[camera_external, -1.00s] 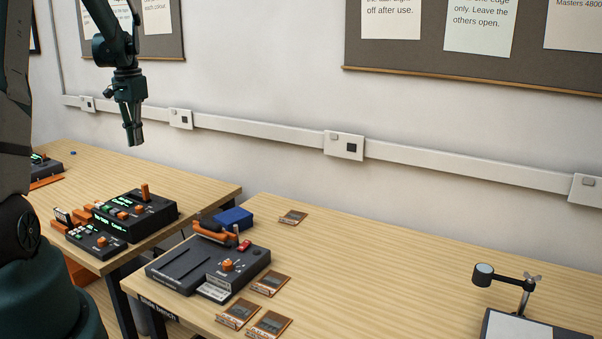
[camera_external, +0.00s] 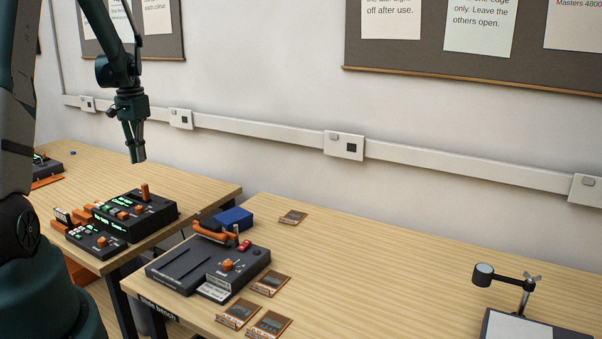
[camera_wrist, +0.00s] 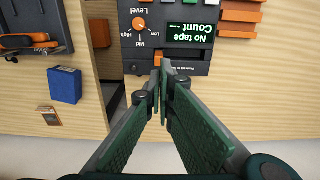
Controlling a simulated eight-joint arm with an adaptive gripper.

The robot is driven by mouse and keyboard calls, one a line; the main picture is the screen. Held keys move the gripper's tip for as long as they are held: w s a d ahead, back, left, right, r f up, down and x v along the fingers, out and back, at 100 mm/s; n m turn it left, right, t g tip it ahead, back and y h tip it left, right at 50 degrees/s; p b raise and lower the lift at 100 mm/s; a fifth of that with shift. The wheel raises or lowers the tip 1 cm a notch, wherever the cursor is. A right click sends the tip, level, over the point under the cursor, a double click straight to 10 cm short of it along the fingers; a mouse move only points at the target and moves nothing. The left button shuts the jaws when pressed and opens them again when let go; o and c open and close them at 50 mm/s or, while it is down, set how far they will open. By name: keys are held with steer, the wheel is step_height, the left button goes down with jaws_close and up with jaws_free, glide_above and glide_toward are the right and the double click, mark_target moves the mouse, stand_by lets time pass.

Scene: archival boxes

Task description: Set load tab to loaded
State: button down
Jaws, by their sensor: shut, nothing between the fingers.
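A dark tape unit (camera_external: 158,216) stands on the left table, with an upright orange tab (camera_external: 145,190) at its back edge. In the wrist view the unit (camera_wrist: 196,68) appears upside down, with a green display (camera_wrist: 188,34) reading "No tape Count" and an orange Level knob (camera_wrist: 139,24) marked High, Mid and Low. My gripper (camera_external: 138,161) is shut and empty, pointing down above the tab, apart from it. In the wrist view my gripper's fingertips (camera_wrist: 162,72) overlap the unit's edge. A small orange patch shows beside them; I cannot tell whether it is the tab.
A smaller dark control box (camera_external: 95,244) with orange parts stands in front of the unit. On the right table are another dark device (camera_external: 190,268), a blue box (camera_external: 234,217) and several framed cards. A gap separates the tables.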

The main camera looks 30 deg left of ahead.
mark_target(144, 185)
steer(key=shift+f, duration=3.95)
steer(key=shift+f, duration=0.1)
steer(key=shift+f+b, duration=1.2)
steer(key=shift+f, duration=0.55)
steer(key=shift+r, duration=0.1)
step_height(144, 185, up, 14)
steer(key=shift+p, duration=0.45)
